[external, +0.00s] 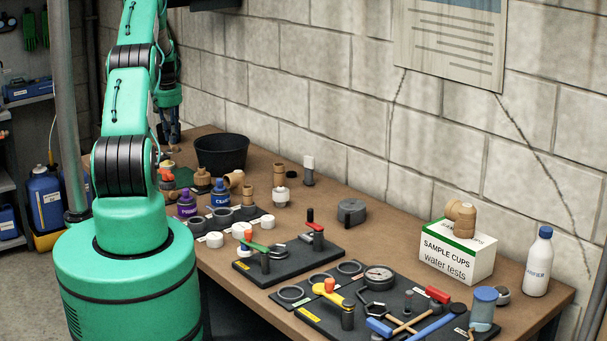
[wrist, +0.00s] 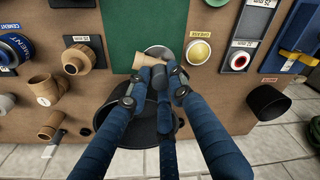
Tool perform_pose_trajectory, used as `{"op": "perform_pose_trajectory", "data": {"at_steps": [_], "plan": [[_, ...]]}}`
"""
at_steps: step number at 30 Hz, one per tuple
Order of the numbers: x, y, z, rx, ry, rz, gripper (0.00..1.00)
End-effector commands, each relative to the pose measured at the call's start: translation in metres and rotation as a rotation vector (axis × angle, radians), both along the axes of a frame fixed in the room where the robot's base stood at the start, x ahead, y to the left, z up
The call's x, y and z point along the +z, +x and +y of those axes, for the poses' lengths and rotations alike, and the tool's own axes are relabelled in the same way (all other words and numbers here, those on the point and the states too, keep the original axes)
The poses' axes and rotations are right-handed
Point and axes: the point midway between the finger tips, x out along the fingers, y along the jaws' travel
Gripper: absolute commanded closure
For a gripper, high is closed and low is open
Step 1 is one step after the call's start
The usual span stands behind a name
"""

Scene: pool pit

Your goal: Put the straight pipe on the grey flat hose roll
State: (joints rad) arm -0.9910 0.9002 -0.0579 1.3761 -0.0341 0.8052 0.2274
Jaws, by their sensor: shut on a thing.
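My gripper (wrist: 162,78) is shut on a short tan pipe (wrist: 146,61) in the wrist view. The pipe lies across between the fingertips, its left end sticking out; the fingers hide its right part. In the external view my gripper (external: 172,140) is at the far left end of the bench, left of the black bucket. A dark grey, rounded, low block (external: 351,212) near the wall looks like the hose roll, well away from my gripper. A pale grey round thing (wrist: 160,50) shows behind the pipe in the wrist view, partly hidden; I cannot tell what it is.
The black bucket (external: 221,153) stands near my gripper. A green mat (wrist: 147,25) lies by the pipe. Tan fittings, cans and white caps crowd the left bench. Black tool boards (external: 290,258) fill the front; a sample cups box (external: 456,252) stands right. Bench around the grey block is clear.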

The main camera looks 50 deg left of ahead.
Motion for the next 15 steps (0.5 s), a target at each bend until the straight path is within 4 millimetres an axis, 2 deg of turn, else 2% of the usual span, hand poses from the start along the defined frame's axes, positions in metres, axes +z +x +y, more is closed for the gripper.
{"op": "perform_pose_trajectory", "data": {"at_steps": [8, 15], "plan": [[0.013, 0.001, 0.001, 0.0, 0.003, -0.001, 1.0], [0.046, 0.001, 0.001, 0.0, 0.003, -0.001, 1.0]]}}
